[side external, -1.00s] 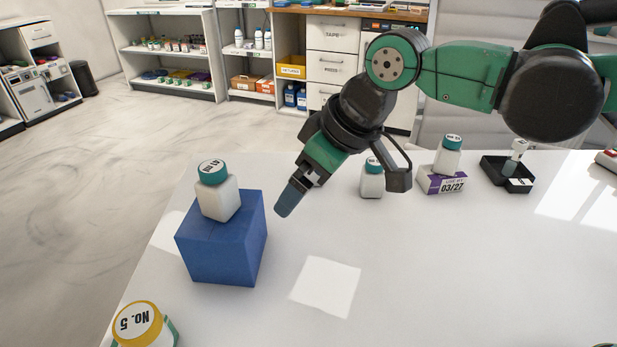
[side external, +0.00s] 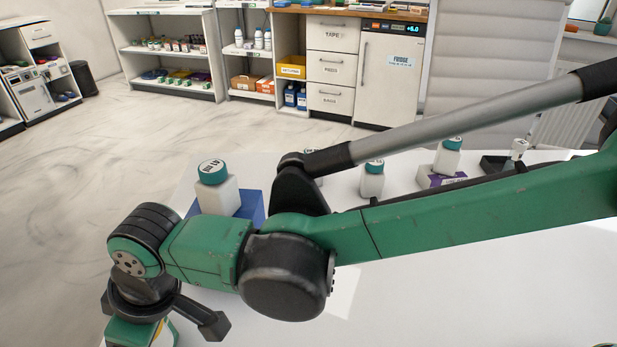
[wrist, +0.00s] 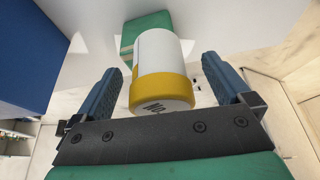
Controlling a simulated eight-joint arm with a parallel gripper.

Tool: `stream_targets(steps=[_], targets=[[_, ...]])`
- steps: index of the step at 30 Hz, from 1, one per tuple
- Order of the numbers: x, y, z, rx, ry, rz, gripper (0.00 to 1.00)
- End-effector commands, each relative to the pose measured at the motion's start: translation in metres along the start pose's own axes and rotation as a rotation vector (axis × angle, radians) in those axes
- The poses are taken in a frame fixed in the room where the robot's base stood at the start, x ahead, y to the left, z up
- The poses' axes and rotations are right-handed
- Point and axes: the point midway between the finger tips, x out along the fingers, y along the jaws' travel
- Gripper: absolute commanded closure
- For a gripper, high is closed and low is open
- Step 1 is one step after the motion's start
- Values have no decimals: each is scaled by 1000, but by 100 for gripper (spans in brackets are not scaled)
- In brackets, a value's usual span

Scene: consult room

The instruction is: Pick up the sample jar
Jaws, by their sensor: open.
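A white jar (wrist: 154,52) with a yellow lid, part of its label "NO." showing, is in the wrist view. It lies between the two blue fingers of my gripper (wrist: 163,66), which are open, with a gap on each side. A green block (wrist: 130,40) shows behind the jar. In the side external view my gripper is at the lower left corner, over the spot of this jar; its fingers are out of frame and the jar is almost wholly hidden. Another white jar (side external: 214,195), with a teal lid, stands on a blue block (side external: 252,207).
Farther back on the white table are a teal-lidded jar (side external: 372,183), another (side external: 447,160) on a purple-and-white box (side external: 430,178), and a black tray (side external: 490,163). My arm spans the table and covers much of it. The blue block (wrist: 48,60) fills the wrist view's upper left.

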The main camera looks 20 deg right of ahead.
Motion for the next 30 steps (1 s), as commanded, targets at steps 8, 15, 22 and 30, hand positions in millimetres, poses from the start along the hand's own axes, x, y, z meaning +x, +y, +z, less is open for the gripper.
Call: stream_targets(steps=[8,15,22,30], targets=[[3,0,0,0,0,0,3],[3,0,0,1,0,0,62],[3,0,0,1,0,1,100],[-7,0,-4,1,0,0,100]])
